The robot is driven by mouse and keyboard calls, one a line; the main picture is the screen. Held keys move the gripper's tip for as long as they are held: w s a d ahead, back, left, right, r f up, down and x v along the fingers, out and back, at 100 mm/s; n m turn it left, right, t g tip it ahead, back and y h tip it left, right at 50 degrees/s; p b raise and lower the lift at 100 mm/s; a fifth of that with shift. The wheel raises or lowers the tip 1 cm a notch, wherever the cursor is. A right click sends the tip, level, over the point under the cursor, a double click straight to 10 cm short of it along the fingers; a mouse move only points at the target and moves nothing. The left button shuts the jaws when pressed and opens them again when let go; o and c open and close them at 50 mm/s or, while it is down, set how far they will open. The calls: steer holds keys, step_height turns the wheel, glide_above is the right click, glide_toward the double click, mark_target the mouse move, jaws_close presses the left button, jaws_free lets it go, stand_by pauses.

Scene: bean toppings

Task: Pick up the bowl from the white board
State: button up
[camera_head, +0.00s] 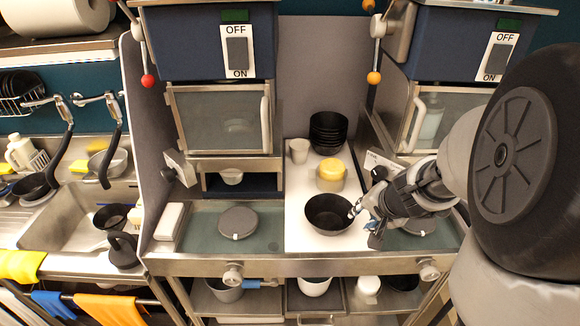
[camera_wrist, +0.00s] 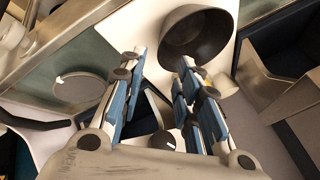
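A black bowl (camera_head: 328,216) sits upright on the white board (camera_head: 300,238), near its front. My gripper (camera_head: 364,225) is at the bowl's right side in the head view. In the wrist view my gripper (camera_wrist: 156,66) is open, with a clear gap between its fingers. The bowl (camera_wrist: 190,38) shows just beyond the fingertips, and the right finger overlaps its lower edge. The left finger is clear of the bowl. I cannot tell whether a finger touches the bowl or is inside its rim.
Behind the bowl on the board are a yellow-topped container (camera_head: 331,172), a light cup (camera_head: 299,150) and a stack of black bowls (camera_head: 328,128). A grey round lid (camera_head: 238,222) lies on the left. A steel counter edge (camera_head: 300,266) runs in front.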

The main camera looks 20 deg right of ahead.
steer(key=b, duration=0.2)
glide_toward(346, 224)
steer(key=b+x, duration=0.2)
steer(key=x, duration=0.3)
steer(key=shift+w+f, duration=0.15)
steer(key=shift+c, duration=0.5)
jaws_close()
